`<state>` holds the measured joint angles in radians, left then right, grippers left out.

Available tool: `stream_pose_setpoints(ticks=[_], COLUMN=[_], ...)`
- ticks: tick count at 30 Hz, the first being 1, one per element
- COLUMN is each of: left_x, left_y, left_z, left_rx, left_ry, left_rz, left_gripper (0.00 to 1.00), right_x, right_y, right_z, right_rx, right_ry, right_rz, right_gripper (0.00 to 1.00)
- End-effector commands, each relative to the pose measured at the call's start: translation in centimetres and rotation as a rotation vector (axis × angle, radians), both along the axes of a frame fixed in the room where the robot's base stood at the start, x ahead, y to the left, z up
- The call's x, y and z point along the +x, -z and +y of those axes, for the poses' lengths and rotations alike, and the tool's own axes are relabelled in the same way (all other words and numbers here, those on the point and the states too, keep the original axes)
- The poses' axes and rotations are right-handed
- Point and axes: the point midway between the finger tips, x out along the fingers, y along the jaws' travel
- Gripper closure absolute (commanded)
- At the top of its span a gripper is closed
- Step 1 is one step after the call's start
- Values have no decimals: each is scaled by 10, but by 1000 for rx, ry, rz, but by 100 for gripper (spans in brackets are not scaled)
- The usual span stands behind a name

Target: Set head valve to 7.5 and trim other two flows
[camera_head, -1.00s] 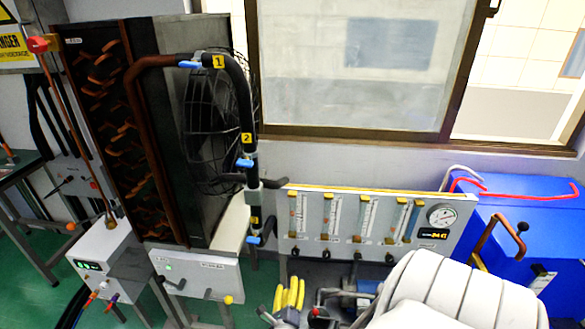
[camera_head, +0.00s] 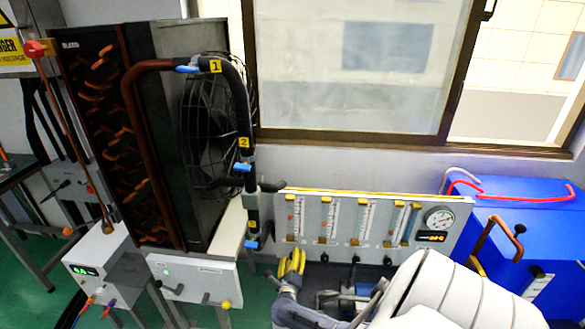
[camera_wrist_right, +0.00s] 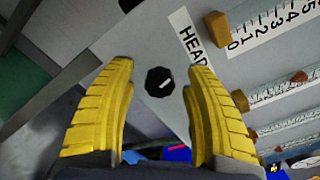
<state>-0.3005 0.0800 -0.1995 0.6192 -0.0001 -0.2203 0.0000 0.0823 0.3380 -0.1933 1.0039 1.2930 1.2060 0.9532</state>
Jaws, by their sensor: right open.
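The flow panel (camera_head: 340,262) stands below the window with several upright flow tubes. A pressure gauge (camera_head: 438,218) and a small display are at its right end. My right gripper (camera_head: 290,264) has yellow fingers and is at the panel's lower left, hiding the leftmost knob in the head view. In the right wrist view the gripper (camera_wrist_right: 160,70) is open, one finger on each side of a black knob (camera_wrist_right: 159,82) with a white mark. I cannot tell whether they touch it. The HEAD label (camera_wrist_right: 190,40) and a numbered scale (camera_wrist_right: 275,25) are beside it.
A dark radiator with a fan (camera_head: 208,130) and a black hose (camera_head: 240,100) with blue-handled clamps stand left of the panel. A white control box (camera_head: 195,276) is below them. A blue cabinet (camera_head: 540,235) stands at the right.

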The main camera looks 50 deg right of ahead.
Motion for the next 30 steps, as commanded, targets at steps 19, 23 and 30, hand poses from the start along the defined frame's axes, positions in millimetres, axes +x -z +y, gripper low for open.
stream_pose_setpoints(ticks=[19,23,30], left_x=[1,1,1], left_y=[0,0,0], left_z=[0,0,0], left_rx=[-1,-1,-1], left_ry=[1,1,1], left_rz=[-2,-2,-2], left_gripper=[48,48,48], right_x=[4,4,4], right_y=[0,0,0], right_z=[-6,-6,-5], right_rx=[-1,-1,-1], right_ry=[0,0,-1], right_rz=[1,1,0], right_gripper=[65,80,100])
